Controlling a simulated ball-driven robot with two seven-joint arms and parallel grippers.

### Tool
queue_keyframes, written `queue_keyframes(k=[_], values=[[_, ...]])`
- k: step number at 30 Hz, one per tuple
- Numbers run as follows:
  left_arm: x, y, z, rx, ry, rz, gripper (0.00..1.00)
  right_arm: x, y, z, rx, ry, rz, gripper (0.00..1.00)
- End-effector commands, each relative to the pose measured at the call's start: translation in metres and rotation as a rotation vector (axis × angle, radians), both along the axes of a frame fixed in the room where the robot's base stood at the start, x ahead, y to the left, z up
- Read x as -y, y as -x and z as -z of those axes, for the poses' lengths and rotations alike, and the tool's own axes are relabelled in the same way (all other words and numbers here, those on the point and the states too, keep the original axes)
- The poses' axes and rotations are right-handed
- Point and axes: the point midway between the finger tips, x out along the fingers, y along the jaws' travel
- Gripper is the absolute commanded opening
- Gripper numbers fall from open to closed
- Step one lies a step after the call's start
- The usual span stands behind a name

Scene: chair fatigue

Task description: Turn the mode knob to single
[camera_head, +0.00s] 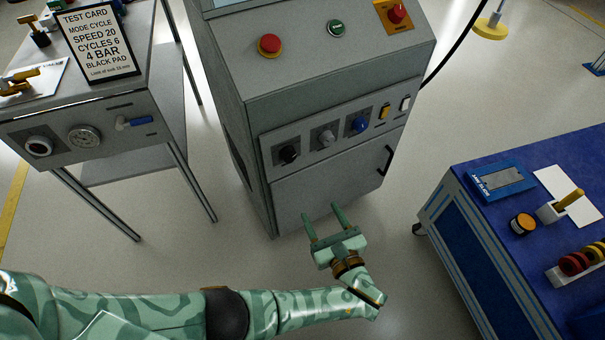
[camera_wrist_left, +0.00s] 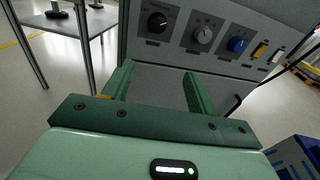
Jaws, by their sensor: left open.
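The grey cabinet's front panel carries a black knob (camera_head: 289,153), a grey knob (camera_head: 326,137) and a blue knob (camera_head: 360,124) in a row. The same black knob (camera_wrist_left: 157,22), grey knob (camera_wrist_left: 203,35) and blue knob (camera_wrist_left: 238,45) show in the left wrist view. Their labels are too small to read, so I cannot tell which is the mode knob or its setting. My left gripper (camera_head: 322,210) is open and empty, below and in front of the panel, apart from every knob. Its fingers (camera_wrist_left: 158,72) point towards the cabinet.
The cabinet top has a red button (camera_head: 270,44), a green button (camera_head: 336,27) and a red emergency stop (camera_head: 396,14). A test card (camera_head: 98,42) reading "MODE CYCLE" stands on the left table. A blue-topped cart (camera_head: 470,165) stands at right. Floor between is clear.

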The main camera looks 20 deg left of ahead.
Motion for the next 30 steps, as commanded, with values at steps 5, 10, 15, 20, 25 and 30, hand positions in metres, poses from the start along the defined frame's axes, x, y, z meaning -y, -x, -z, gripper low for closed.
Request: queue_keyframes(k=[5,10,15,20,25,30], values=[[-0.008,-0.001,-0.014,0.008,-0.112,-0.026,0.58,-0.010,-0.005,0.002,0.004,-0.012,0.003,0.00],[-0.026,-0.021,-0.014,0.005,-0.114,-0.027,0.58,-0.011,-0.010,0.004,0.010,-0.012,0.002,0.00],[-0.055,-0.054,-0.012,0.005,-0.114,-0.026,0.58,-0.005,-0.008,0.008,-0.002,-0.004,-0.009,0.00],[-0.082,-0.083,-0.010,0.002,-0.112,-0.026,0.58,-0.003,-0.012,0.013,-0.002,-0.001,-0.019,0.00],[-0.102,-0.106,-0.010,0.000,-0.111,-0.025,0.58,0.004,-0.010,0.017,-0.016,0.010,-0.038,0.00],[-0.111,-0.118,-0.011,0.000,-0.108,-0.024,0.58,0.013,-0.012,0.017,-0.020,0.023,-0.055,0.00]])
